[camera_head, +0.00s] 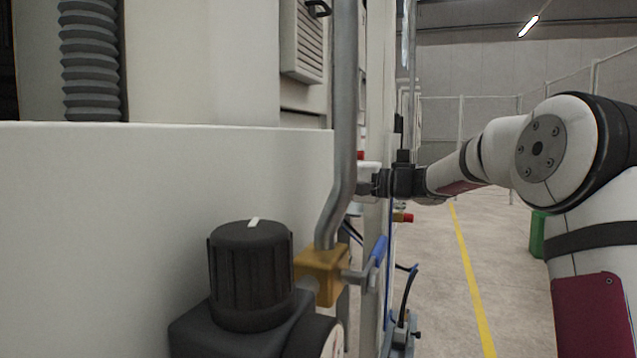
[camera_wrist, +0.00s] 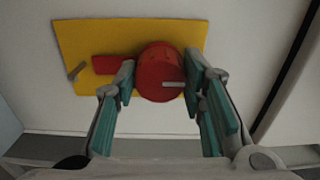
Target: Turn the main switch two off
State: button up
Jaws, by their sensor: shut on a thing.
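The main switch is a round red knob (camera_wrist: 158,64) on a yellow plate (camera_wrist: 80,42) in the wrist view. A white line on the knob's face lies roughly level, toward its right side. A flat red piece sticks out from behind the knob to the left. My gripper (camera_wrist: 160,80) has its teal-padded fingers on both sides of the knob and is shut on it. In the head view my gripper (camera_head: 376,184) reaches in from the right at the cabinet's edge; the knob it holds is not clearly visible there.
A black ribbed knob (camera_head: 250,270), a grey pipe (camera_head: 345,110) and a brass valve with a blue lever (camera_head: 378,252) stand in the head view's foreground. A small red button (camera_head: 403,217) is below my gripper. Open floor (camera_head: 430,290) with a yellow line lies right.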

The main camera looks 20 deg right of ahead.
jog(key=shift+f, duration=0.1)
jog(key=o, duration=1.1)
jog(key=shift+o, duration=0.2)
jog(key=v, duration=1.2)
